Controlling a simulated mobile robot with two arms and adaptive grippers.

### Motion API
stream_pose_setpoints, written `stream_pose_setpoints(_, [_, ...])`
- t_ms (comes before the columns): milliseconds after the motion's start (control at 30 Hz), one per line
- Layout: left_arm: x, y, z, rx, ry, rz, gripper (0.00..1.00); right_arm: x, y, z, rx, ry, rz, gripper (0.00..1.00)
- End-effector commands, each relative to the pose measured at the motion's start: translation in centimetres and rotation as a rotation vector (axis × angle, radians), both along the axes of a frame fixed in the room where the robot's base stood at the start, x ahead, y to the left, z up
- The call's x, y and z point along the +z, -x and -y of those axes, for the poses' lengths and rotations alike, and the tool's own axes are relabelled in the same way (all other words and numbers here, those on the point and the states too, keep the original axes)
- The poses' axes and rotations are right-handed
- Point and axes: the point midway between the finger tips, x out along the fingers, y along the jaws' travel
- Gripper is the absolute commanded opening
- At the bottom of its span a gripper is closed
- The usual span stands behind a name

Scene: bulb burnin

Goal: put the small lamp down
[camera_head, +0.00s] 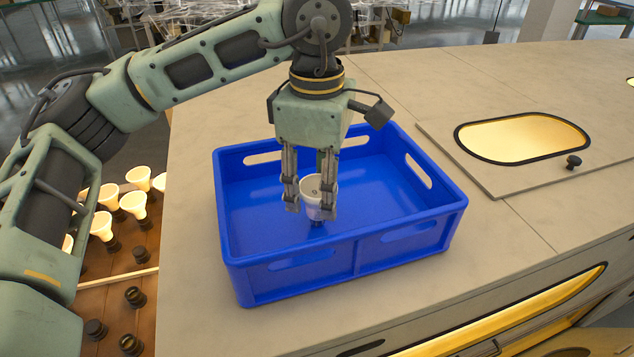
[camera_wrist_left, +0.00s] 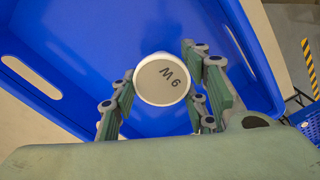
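The small lamp (camera_head: 313,205) is a white, cup-shaped bulb, upright with its broad face up and its dark base down. Its round face (camera_wrist_left: 162,78) in the left wrist view reads "9 W". My left gripper (camera_head: 310,208) points down inside the blue crate (camera_head: 300,288), with its fingers on either side of the lamp. The lamp is within the crate's walls, near the middle. I cannot tell whether its base touches the crate floor. My right gripper is not in view.
The crate is otherwise empty and stands on a beige worktop (camera_head: 400,75). A panel with a lit oval window (camera_head: 525,138) and a dark knob (camera_head: 573,162) lies to the right. At lower left, several lit bulbs (camera_head: 133,203) and dark sockets (camera_head: 135,296) sit on a brown board.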

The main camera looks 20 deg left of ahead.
Motion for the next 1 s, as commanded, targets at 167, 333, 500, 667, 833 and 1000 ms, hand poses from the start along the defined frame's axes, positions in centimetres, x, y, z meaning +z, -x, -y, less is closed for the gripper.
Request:
stream_pose_setpoints(167, [0.0, 0.0, 0.0, 0.0, 0.0, -0.001, 0.58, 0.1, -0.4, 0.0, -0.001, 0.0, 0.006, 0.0])
stream_pose_setpoints(333, [0.0, 0.0, 0.0, 0.0, 0.0, -0.001, 0.6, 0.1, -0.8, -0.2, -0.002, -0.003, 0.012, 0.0])
stream_pose_setpoints(500, [0.2, 0.0, 0.0, 0.0, 0.0, -0.001, 0.6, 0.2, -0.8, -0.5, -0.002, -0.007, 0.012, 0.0])
stream_pose_setpoints(667, [1.4, -0.1, 0.1, 0.002, 0.002, 0.004, 0.6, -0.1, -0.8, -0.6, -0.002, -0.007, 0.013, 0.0])
stream_pose_setpoints(833, [5.1, -0.1, 0.1, 0.001, 0.001, 0.006, 0.6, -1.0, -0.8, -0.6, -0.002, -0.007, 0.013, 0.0])
stream_pose_setpoints(1000, [8.7, 0.0, 0.0, 0.002, -0.001, 0.005, 0.6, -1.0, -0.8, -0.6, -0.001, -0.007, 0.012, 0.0])
